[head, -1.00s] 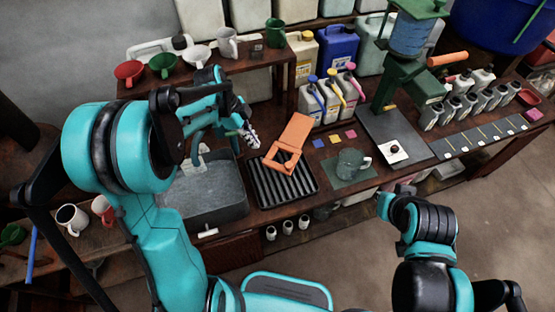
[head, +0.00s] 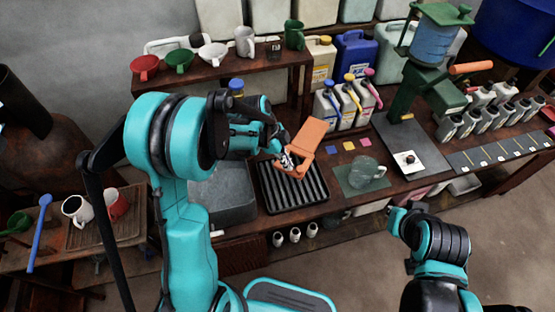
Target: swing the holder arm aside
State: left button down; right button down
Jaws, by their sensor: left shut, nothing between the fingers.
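The holder arm (head: 309,136) is an orange flat piece with a square open frame at its near end. It stands over the black ribbed tray (head: 292,205) on the bench. My left gripper (head: 287,162) is shut and empty, at the left side of the open frame. It hides part of that frame, and I cannot tell whether it touches it. My right arm is at the lower right, but its gripper does not show.
A grey basin (head: 222,190) lies left of the tray, partly behind my left arm. A clear jug (head: 365,171) stands on a green mat to the right. Bottles (head: 347,100) stand behind. A green press (head: 418,90) with an orange handle is farther right.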

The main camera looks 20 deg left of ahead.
pick_arm(q)
jog(key=shift+d, duration=0.35)
jog(key=shift+d, duration=0.15)
jog(key=shift+d, duration=0.25)
jog(key=w+d+n+t+b, duration=0.1)
jog(key=w+d+n, duration=0.1)
jog(key=d, duration=0.7)
jog(key=w+d+n+t, duration=0.1)
jog(key=d+n, duration=0.3)
jog(key=d, duration=0.6)
jog(key=shift+w+d+y+b, duration=0.3)
jog(key=shift+w+y+b, duration=0.1)
jog(key=shift+w, duration=0.25)
jog(key=shift+d+r, duration=0.1)
jog(key=shift+r, duration=0.05)
